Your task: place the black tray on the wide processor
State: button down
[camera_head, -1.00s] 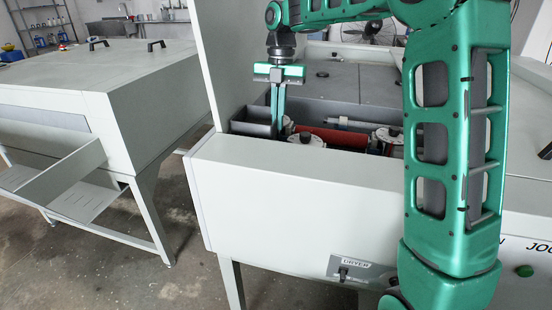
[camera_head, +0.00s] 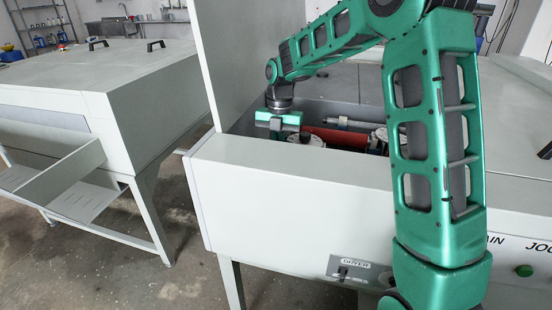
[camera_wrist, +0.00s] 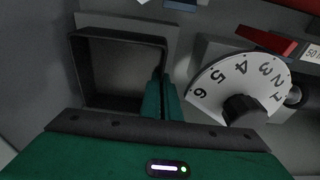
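The black tray (camera_wrist: 115,75) is a square, open, empty box inside the open well of the near machine, at upper left in the wrist view. My gripper (camera_wrist: 162,98) points down into the well. Its two green fingers are close together at the tray's right wall, which seems to run between them. I cannot tell whether they press on it. In the head view my gripper (camera_head: 280,132) is behind the machine's front wall, which hides the fingertips and most of the tray. Which machine is the wide processor is not marked.
The near machine (camera_head: 285,205) has an upright panel (camera_head: 240,60) left of my gripper. A red roller (camera_head: 335,136) lies right of it, and a numbered white dial (camera_wrist: 235,85) is close to the fingers.

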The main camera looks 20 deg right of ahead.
jog(key=c, duration=2.3)
grip_release()
notch_tip(320, 180, up, 12)
jog(key=w+d, duration=0.1)
jog(key=shift+w, duration=0.25)
